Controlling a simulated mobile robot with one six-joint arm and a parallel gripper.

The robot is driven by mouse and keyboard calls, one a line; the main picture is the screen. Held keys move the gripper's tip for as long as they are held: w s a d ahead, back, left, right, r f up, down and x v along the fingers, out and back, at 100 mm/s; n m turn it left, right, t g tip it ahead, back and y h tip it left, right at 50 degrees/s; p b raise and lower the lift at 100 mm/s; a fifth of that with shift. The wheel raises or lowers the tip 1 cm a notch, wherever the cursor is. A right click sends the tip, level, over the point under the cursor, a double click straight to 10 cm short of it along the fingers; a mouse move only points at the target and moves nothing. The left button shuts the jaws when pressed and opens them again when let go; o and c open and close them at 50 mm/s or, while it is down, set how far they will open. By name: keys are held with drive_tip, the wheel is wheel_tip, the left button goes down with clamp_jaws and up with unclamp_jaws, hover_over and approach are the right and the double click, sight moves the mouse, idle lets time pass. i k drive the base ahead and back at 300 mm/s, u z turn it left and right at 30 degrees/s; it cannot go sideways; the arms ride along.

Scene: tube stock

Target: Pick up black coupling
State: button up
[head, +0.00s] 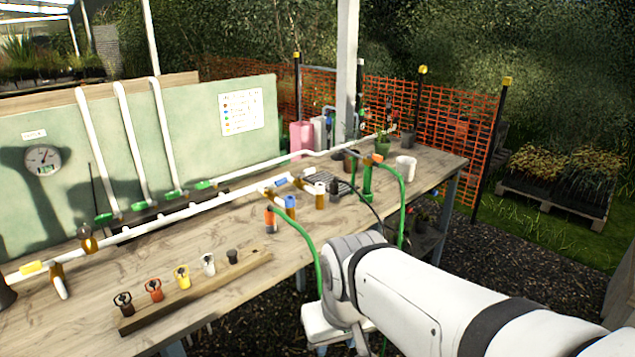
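A wooden rail (200,292) lies along the front of the workbench and carries a row of small fittings. A small solid black fitting (232,257) sits at its right end. A dark, almost black clip-like fitting (123,303) stands at its left end. I cannot tell for certain which of them is the black coupling. Another small black piece (334,188) stands farther back near a dark grid. My white arm comes in from the lower right and bends down in front of the bench edge. My gripper's fingers do not show.
Red (155,290), yellow (182,278) and white (208,264) fittings stand between the rail's ends. White pipes run across the workbench (60,325). Green hoses (306,240) hang over the front edge close to my arm. Orange and blue fittings stand behind the rail.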

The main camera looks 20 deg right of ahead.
sight(335, 185)
drive_tip(key=z, duration=0.75)
drive_tip(key=k, duration=1.05)
drive_tip(key=z, duration=0.8)
drive_tip(key=i, duration=1.55)
drive_tip(key=u, duration=0.65)
drive_tip(key=i, duration=1.2)
drive_tip(key=u, duration=1.3)
drive_tip(key=i, duration=0.55)
drive_tip(key=u, duration=0.25)
drive_tip(key=k, duration=0.9)
drive_tip(key=u, duration=0.15)
